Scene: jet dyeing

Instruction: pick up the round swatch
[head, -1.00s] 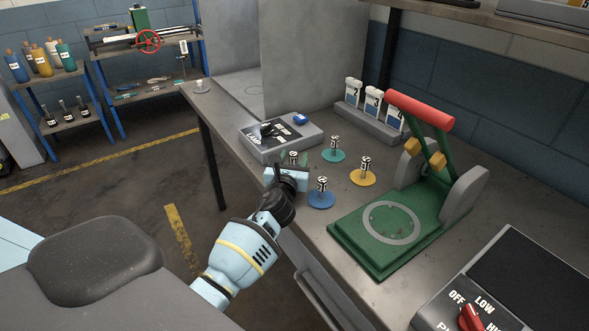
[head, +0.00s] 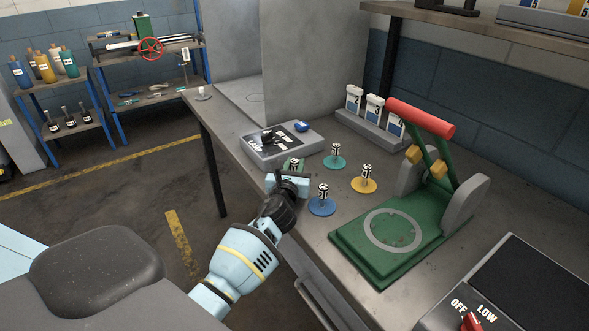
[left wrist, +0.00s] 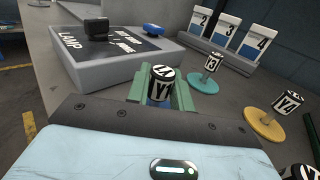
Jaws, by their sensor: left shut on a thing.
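The held round swatch shows as a black-and-white knob (head: 294,164) marked like "Y1", also plain in the left wrist view (left wrist: 161,82). My left gripper (head: 290,178) is shut on this knob at the bench's front edge, its green fingers on either side in the left wrist view. The swatch's disc is hidden, and I cannot tell whether it touches the bench. Three other round swatches stand close by: a teal one (head: 335,162), a yellow one (head: 363,185) and a blue one (head: 321,207). My right gripper is out of view.
A grey lamp switch box (head: 265,155) stands just behind the gripper. A green press (head: 350,246) with a red handle (head: 420,118) stands to the right. Numbered white holders (head: 375,107) are at the back. A control panel (head: 510,290) is at the front right.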

